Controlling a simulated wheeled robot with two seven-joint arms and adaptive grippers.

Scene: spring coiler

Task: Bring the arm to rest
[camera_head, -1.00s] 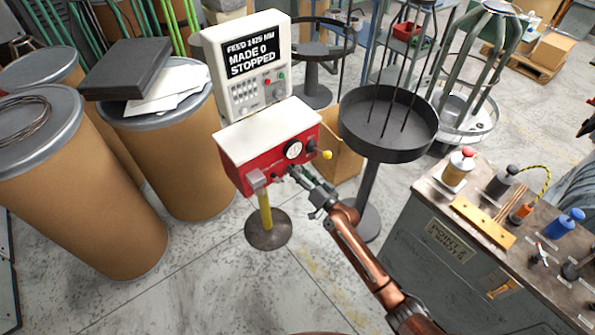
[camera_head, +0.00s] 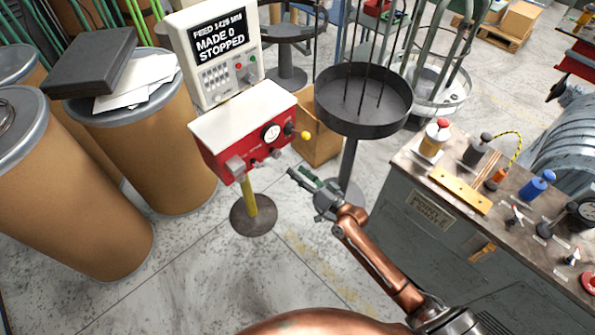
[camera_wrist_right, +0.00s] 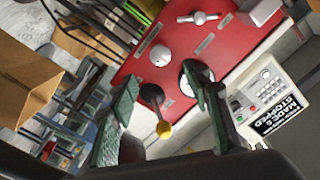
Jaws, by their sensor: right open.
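My right gripper (camera_head: 308,181) is open and empty, in free air to the right of and below the red control box (camera_head: 243,130) in the head view. A gap of floor shows between them in that view. The box has a white top, a dial, knobs and a yellow-tipped lever (camera_head: 304,135). In the right wrist view the open fingers (camera_wrist_right: 163,78) frame the red panel (camera_wrist_right: 170,42), with the lever's yellow knob (camera_wrist_right: 163,129) showing between them. My left gripper is not in view.
A grey workbench (camera_head: 412,239) with tools stands at right. A round black tray (camera_head: 345,120) on a post, with upright rods, stands behind my right gripper. Cardboard drums (camera_head: 85,215) fill the left. Open floor lies below the control box.

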